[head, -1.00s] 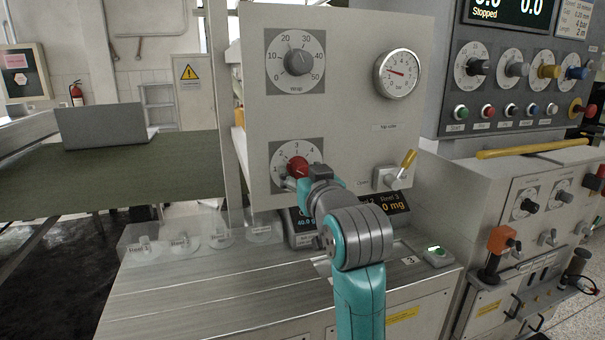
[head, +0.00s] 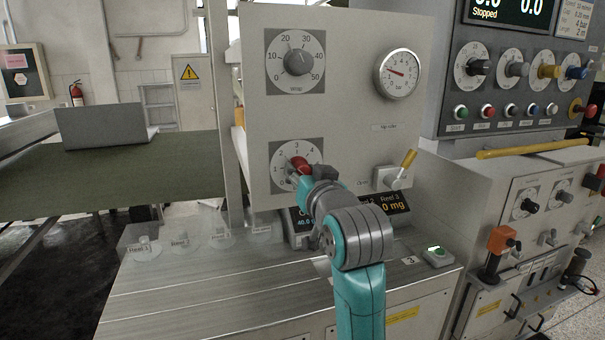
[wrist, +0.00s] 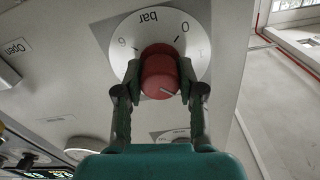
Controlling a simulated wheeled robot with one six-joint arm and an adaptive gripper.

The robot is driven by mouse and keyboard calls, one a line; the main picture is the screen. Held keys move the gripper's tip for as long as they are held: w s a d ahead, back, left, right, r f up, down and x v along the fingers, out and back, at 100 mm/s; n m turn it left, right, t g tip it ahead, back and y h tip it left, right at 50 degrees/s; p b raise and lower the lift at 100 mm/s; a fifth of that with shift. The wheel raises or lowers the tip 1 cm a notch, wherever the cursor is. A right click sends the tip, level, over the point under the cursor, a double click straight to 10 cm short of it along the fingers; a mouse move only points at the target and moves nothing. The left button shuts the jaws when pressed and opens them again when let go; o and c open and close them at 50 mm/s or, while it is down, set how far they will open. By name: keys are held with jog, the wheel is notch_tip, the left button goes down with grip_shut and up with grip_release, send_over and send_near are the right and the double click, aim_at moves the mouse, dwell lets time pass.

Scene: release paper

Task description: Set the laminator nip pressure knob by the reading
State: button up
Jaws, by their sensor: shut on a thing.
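The red nip pressure knob (head: 299,164) sits on a white dial (head: 283,156) numbered from 0 upward, low on the grey panel. My gripper (wrist: 158,88) is shut on the red knob (wrist: 159,72), one finger on each side, in the wrist view. That view shows the dial (wrist: 185,55) upside down, marked "bar", with a pale line on the knob's face. In the head view my arm hides part of the knob and dial. The round pressure gauge (head: 397,73) at the panel's upper right has a red needle pointing up and left.
A grey dial knob (head: 298,61) is above the red one. A yellow-handled valve (head: 402,168) stands to the right of my gripper. Displays (head: 395,204) sit below the panel.

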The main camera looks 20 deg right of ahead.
jog(key=m, duration=0.4)
jog(key=shift+m, duration=0.3)
jog(key=m, duration=0.4)
dwell(0.3)
jog(key=o, duration=1.1)
jog(key=shift+o, duration=0.2)
jog(key=s, duration=0.7)
jog(key=shift+s, duration=0.25)
jog(key=shift+f, duration=0.1)
